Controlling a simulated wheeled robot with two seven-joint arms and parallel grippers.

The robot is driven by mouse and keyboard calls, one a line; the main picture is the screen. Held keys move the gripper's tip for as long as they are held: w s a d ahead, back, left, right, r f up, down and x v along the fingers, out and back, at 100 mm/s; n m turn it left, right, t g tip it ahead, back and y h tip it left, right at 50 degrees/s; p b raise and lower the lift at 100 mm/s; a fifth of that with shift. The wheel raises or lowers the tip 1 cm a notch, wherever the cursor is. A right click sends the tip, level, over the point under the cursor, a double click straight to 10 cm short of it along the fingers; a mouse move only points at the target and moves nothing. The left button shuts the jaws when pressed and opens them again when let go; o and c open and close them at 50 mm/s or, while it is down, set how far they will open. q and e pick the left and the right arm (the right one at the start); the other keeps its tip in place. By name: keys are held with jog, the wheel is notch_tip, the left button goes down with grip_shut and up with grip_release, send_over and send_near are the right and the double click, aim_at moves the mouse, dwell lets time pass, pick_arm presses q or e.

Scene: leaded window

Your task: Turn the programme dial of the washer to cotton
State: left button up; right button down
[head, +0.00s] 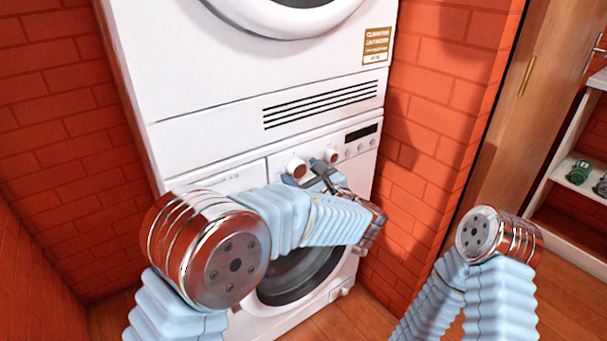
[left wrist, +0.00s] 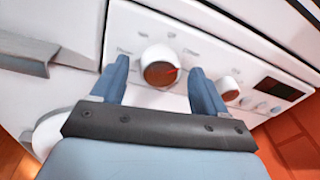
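The washer (head: 234,183) is the lower of two stacked white machines. Its programme dial (head: 297,168), a white knob with a brown face, sits on the front panel; in the left wrist view the dial (left wrist: 160,68) shows a red pointer aimed right and slightly up. Labels around it are too small to read. My left gripper (head: 307,175) is open just in front of the panel. In the left wrist view its two blue fingers stand on either side of the dial, with visible gaps; I cannot tell whether the tips reach its depth. My right gripper is out of view.
A second, smaller knob (left wrist: 228,88) is close to the right-hand finger, beside a dark display (left wrist: 279,89) and small buttons. The dryer (head: 230,70) stands above. Brick walls flank the machines closely. A white shelf (head: 570,190) is at the far right.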

pick_arm(q)
jog(key=b+v, duration=0.1)
jog(key=v, duration=1.2)
jog(key=shift+s+d+b, duration=0.2)
jog(key=shift+s+b, duration=0.15)
